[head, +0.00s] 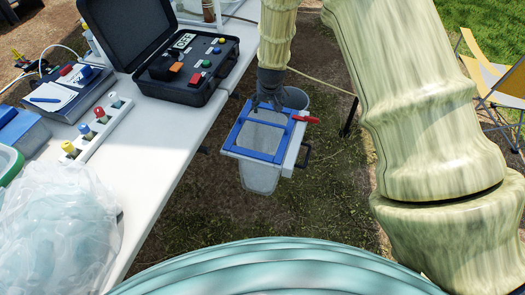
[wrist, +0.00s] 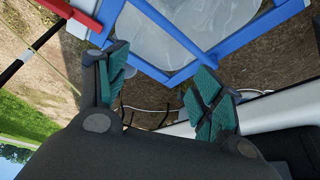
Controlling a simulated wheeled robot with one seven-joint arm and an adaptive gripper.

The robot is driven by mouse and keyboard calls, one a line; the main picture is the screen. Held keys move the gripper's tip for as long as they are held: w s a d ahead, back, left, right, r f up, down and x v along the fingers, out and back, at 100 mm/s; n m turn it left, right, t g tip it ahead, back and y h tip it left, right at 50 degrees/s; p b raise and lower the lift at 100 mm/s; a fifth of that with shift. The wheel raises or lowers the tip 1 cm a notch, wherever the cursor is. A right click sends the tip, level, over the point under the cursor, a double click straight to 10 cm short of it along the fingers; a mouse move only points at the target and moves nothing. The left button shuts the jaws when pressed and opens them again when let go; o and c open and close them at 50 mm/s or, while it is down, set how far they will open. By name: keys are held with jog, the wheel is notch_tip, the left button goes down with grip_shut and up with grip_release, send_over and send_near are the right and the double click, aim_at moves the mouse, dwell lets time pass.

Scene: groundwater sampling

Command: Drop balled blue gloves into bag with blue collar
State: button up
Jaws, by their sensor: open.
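The bag with the blue collar (head: 263,177) hangs beside the white table, its pale translucent body below a square blue frame. In the wrist view the bag (wrist: 185,30) fills the space beyond the fingers, with blue bars around and across it. My gripper (head: 266,106) is over the far left part of the collar in the head view. In the wrist view my gripper (wrist: 160,80) has its green-padded fingers wide apart with nothing between them. I cannot make out the balled blue gloves in either view; whether they lie in the bag cannot be told.
A red handle (head: 306,119) sticks out at the collar's right. A white bucket (head: 294,98) stands behind it. A yellow chair (head: 490,65) stands right.

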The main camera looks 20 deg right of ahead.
jog(key=v, duration=1)
jog(key=shift+r, duration=0.2)
jog(key=shift+s, duration=0.1)
